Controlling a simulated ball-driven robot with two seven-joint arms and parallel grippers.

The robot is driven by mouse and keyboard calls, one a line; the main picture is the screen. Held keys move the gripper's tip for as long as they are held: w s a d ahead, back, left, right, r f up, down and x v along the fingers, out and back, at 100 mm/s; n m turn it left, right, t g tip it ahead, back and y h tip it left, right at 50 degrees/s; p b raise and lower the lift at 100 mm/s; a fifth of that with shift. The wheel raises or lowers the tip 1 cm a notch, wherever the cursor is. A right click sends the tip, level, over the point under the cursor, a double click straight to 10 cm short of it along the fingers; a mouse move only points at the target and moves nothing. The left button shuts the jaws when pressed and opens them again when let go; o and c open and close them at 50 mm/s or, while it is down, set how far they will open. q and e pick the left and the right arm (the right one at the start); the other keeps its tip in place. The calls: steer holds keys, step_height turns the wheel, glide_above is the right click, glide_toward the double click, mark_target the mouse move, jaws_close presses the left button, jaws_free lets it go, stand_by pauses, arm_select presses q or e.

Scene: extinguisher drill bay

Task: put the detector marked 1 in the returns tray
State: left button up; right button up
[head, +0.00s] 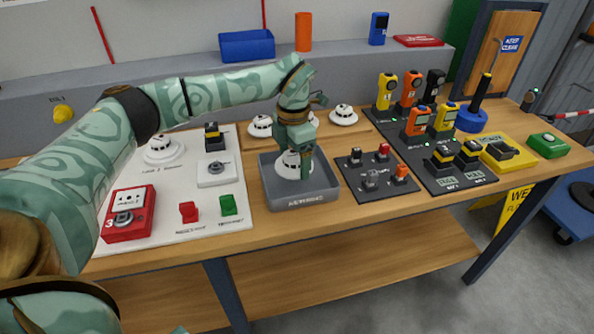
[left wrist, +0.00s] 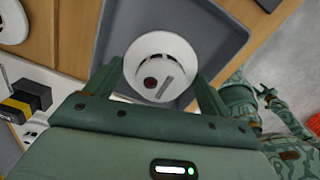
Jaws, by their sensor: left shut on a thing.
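My left gripper (head: 299,160) is shut on a round white detector (head: 290,168) inside the outline of the grey tray (head: 298,199). In the left wrist view the detector (left wrist: 161,66) sits between the two fingers, with a dark red spot and a grey strip on its face. I cannot read a number on it. Whether it touches the tray floor is unclear. The tray's front label is too small to read surely. Other white detectors stand behind on a wooden board, one at left (head: 260,127) and one at right (head: 343,115). My right gripper does not show clearly.
A white panel (head: 216,228) with a red call point (head: 129,214) lies left of the tray. A dark switch board (head: 363,191) lies close on its right. Gas meters and chargers stand further right. The table's front edge is just before the tray.

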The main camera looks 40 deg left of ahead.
mark_target(296, 168)
arm_select(q)
steer(key=f, duration=0.1)
steer(key=f+b, duration=0.1)
steer(key=f, duration=0.2)
steer(key=shift+w+d+b, duration=0.15)
steer(key=shift+w+b, duration=0.15)
steer(key=shift+b, duration=0.05)
steer(key=shift+r, duration=0.1)
steer(key=o, duration=0.9)
steer(key=shift+o, duration=0.2)
step_height(296, 168, up, 12)
steer(key=p, duration=0.4)
